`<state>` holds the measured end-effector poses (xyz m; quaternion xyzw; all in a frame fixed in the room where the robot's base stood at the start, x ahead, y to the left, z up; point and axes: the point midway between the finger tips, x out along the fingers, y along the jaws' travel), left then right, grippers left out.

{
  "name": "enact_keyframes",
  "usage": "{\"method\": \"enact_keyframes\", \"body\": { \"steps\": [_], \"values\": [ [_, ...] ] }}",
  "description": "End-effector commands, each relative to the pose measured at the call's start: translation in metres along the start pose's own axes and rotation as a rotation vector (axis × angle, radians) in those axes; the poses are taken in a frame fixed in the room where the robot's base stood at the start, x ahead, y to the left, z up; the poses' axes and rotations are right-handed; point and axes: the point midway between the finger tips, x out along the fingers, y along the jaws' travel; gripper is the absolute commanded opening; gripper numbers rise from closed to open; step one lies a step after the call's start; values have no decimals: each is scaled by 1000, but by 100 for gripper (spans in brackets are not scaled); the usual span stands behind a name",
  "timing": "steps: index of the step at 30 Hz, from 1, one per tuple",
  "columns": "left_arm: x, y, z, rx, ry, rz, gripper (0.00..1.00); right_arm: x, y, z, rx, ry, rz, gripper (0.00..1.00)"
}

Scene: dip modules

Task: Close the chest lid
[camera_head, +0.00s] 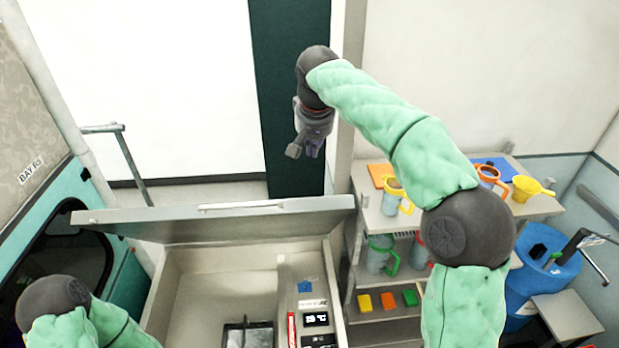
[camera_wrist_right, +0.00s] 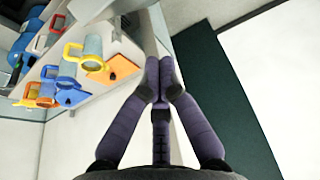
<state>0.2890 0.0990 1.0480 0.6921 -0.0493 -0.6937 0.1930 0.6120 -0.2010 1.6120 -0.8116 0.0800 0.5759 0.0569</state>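The chest lid (camera_head: 215,224) is a pale grey panel with a long handle (camera_head: 240,204) along its upper edge. It stands raised and tilted over the back of the open chest (camera_head: 190,300), whose inside shows below it. My right gripper (camera_head: 303,150) hangs above and behind the lid's right part, apart from it. In the right wrist view the fingers of my right gripper (camera_wrist_right: 158,78) meet at the tips with nothing between them. The lid does not show there. My left arm is at the lower left, with its gripper out of view.
Right of the chest, a shelf (camera_head: 374,205) holds mugs, jugs and coloured blocks. A blue drum (camera_head: 545,275) stands farther right. A grey rail (camera_head: 130,160) and a teal machine (camera_head: 125,285) are on the left. The chest holds a dark-rimmed bin (camera_head: 247,327) and small items.

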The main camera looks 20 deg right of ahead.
Motion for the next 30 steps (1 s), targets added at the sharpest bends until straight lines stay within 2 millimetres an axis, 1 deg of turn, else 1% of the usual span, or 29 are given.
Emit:
{"method": "enact_keyframes", "body": {
  "steps": [5,18,24,30],
  "values": [
    [-3,1,1,0,-1,0,40,19,1,1,0,-5,2,0],
    [-18,6,1,0,0,0,40,100,1,1,-1,-6,3,0],
    [-22,8,1,0,0,0,40,103,0,24,-2,-3,1,0],
    [-25,9,1,0,-1,0,40,107,0,36,-1,-1,1,0]
  ]
}}
